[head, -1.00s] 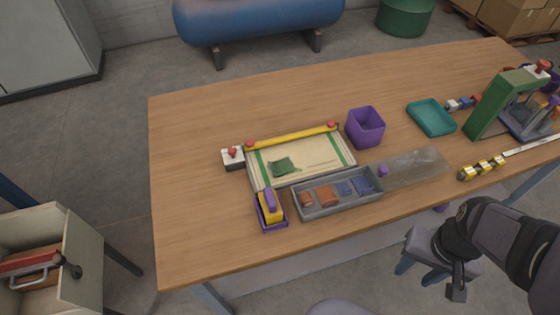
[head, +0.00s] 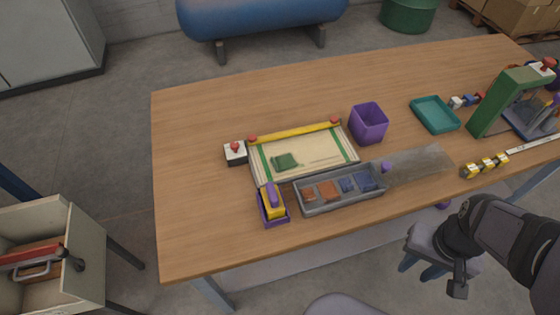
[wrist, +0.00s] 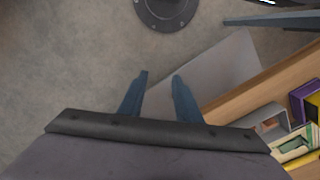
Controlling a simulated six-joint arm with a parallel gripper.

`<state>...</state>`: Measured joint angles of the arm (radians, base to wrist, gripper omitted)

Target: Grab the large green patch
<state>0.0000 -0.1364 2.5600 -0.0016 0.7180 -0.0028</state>
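The green patch (head: 285,161) is a dark green piece lying flat on the left part of a cream sack or sheet (head: 325,148). The sheet has green side stripes and lies on the work table, with a yellow bar (head: 295,133) across its far edge. My gripper (head: 417,266) is off the near edge of the table, low at the right and well away from the patch.
A grey tray (head: 341,204) with orange and blue patches stands nearer than the sheet. A purple holder (head: 273,218) with a yellow tool is left of it. A purple bin (head: 368,125) and a teal tray (head: 435,115) are to the right. The table's left part is clear.

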